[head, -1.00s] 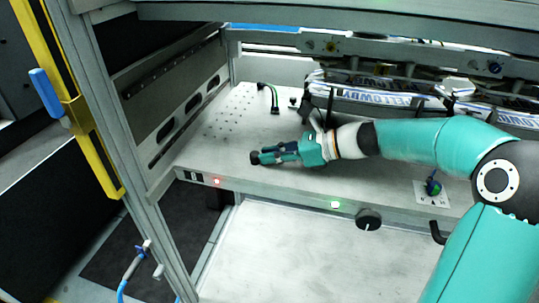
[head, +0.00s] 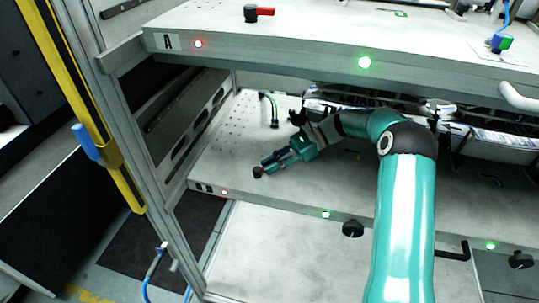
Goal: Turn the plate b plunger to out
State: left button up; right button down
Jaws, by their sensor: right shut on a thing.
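The lower plate (head: 215,165), apparently plate B, has a small label at its front left corner, too small to read. A black knob (head: 257,172), which looks like its plunger, stands near the plate's left front edge. My right gripper (head: 264,168) reaches in from the right and is shut on the plunger, with its teal body behind and to the right. The fingers partly hide the plunger, so I cannot tell which way it is turned. My left gripper is not in view.
The upper plate (head: 300,40), labelled A, overhangs the scene and carries a black plunger with a red lever (head: 258,13). A black round knob (head: 352,229) sits below. Label reels stand behind my arm.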

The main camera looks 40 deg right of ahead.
jog(key=shift+w+d+n+g+p, duration=0.15)
jog(key=shift+d+n+g+p, duration=0.05)
jog(key=shift+n+g+p, duration=0.35)
jog(key=c, duration=1.2)
grip_release()
jog(key=shift+v, duration=3.95)
jog(key=shift+f, duration=0.1)
